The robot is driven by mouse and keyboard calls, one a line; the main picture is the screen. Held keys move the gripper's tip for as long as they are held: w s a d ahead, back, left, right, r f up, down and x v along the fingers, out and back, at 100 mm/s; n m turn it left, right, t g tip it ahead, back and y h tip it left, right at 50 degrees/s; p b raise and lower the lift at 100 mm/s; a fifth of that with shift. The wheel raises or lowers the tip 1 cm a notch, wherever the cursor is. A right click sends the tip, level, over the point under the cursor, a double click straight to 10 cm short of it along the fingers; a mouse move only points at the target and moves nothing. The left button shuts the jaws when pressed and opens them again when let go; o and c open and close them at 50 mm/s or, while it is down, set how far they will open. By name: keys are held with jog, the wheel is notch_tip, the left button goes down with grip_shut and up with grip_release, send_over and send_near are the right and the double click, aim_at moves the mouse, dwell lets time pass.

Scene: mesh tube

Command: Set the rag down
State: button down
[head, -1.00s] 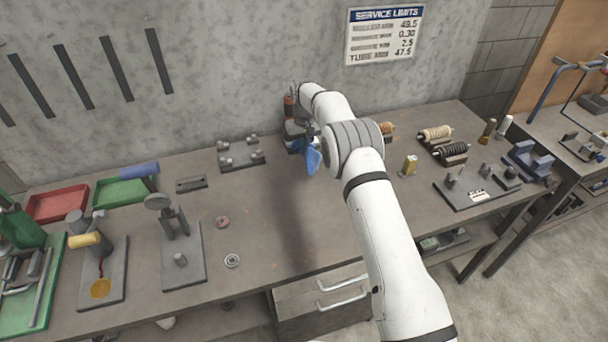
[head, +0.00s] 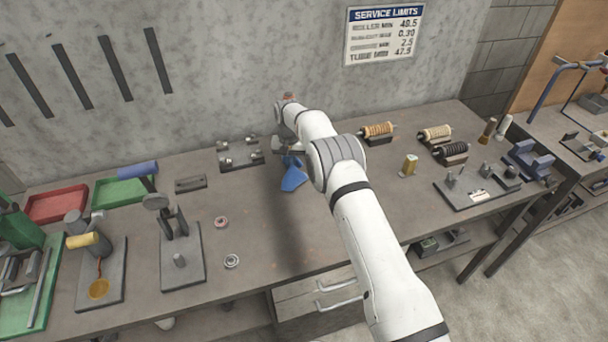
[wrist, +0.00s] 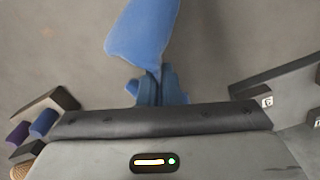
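The blue rag (head: 294,179) is at my gripper (head: 289,158), over the rear middle of the workbench (head: 330,225). In the wrist view the rag (wrist: 145,35) spreads out from the fingertips and narrows to a pinched fold between them. My gripper (wrist: 158,88) is shut on that fold. The rag's lower end is close to the bench top; I cannot tell whether it touches. My arm hides part of the bench to the right of the rag.
A grey fixture plate (head: 240,160) with posts stands just left of the rag. Spools on stands (head: 378,131) are to the right. The bench in front of the rag is clear.

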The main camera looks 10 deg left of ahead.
jog(key=w+d, duration=0.1)
jog(key=d, duration=0.1)
jog(key=w+d+f, duration=0.1)
jog(key=d, duration=0.2)
jog(key=w+d+f, duration=0.1)
jog(key=d, duration=0.1)
jog(key=shift+d, duration=0.4)
jog(key=c, duration=1.2)
grip_release()
